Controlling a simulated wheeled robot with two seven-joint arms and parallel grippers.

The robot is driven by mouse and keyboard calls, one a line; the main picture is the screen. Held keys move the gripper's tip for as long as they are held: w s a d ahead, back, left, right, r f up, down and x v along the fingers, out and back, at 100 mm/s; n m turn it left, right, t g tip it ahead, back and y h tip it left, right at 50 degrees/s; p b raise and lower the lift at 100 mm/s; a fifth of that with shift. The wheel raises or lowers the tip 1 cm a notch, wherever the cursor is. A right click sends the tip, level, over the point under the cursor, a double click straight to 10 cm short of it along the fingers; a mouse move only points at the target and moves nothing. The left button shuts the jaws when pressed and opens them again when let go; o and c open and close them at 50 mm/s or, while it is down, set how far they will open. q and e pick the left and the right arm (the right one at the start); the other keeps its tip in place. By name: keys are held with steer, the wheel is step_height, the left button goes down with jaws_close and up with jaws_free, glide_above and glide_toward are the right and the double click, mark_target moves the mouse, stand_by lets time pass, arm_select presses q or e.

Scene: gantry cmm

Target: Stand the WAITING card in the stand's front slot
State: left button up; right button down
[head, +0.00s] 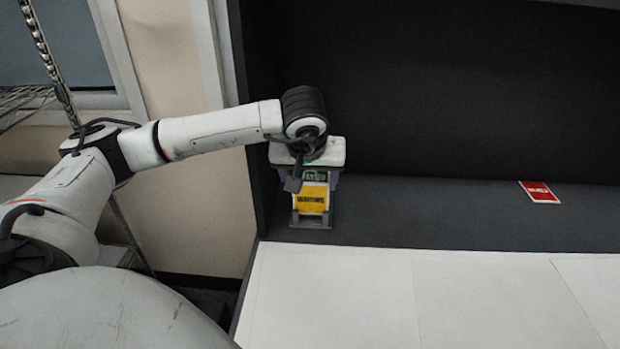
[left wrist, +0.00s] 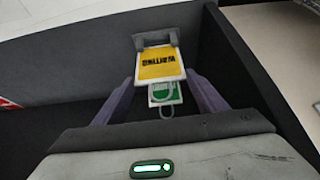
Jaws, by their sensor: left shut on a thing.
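The yellow WAITING card (head: 312,198) is between the fingers of my left gripper (head: 313,185), which is shut on its side edges. In the left wrist view, the card (left wrist: 160,63) shows its printing upside down, with a purple finger at each side. The grey stand (head: 310,224) is on the dark shelf, and the card's lower edge is at its front part. I cannot tell whether that edge is inside the slot. A green card (head: 314,175) is behind the yellow one, partly hidden; it also shows in the left wrist view (left wrist: 165,93). My right gripper is out of view.
A red card (head: 540,191) lies on the dark shelf (head: 430,215) to the right. A dark side wall (head: 252,130) rises close to the left of the stand. White panels (head: 340,295) lie in front. The shelf between the stand and the red card is clear.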

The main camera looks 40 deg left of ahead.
arm_select(q)
steer(key=shift+f+b, duration=0.3)
steer(key=shift+f, duration=0.15)
stand_by(0.5)
steer(key=o, duration=1.4)
steer(key=shift+c, duration=0.8)
steer(key=shift+r, duration=0.1)
